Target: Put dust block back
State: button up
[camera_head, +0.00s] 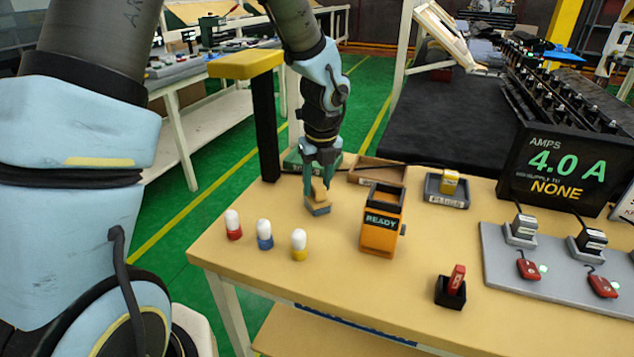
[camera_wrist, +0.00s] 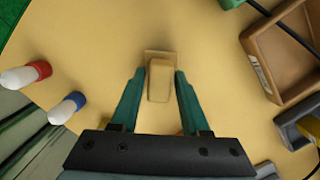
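In the wrist view the tan grip (camera_wrist: 159,82) lies between the two green fingers, with narrow gaps at both sides. My gripper (camera_head: 320,178) points down over the block, its fingers open around the grip; in the wrist view it also shows (camera_wrist: 160,76). The block appears to rest on the bench top. A brown open tray (camera_head: 362,178) with a label stands just right of it and looks empty in the wrist view (camera_wrist: 255,64).
Red, blue and yellow-based white bottles (camera_head: 264,235) stand in front of the block. An orange READY box (camera_head: 381,232), a grey tray with a yellow block (camera_head: 434,190), and a black holder with a red item (camera_head: 450,292) are to the right. The front middle bench is clear.

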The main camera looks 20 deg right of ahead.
aim_at(321, 187)
jog(key=shift+o, duration=1.2)
jog(key=shift+r, duration=0.1)
notch_tip(321, 187, up, 12)
jog(key=s, duration=0.1)
jog(key=shift+s+b, duration=0.4)
jog(key=shift+b, duration=0.05)
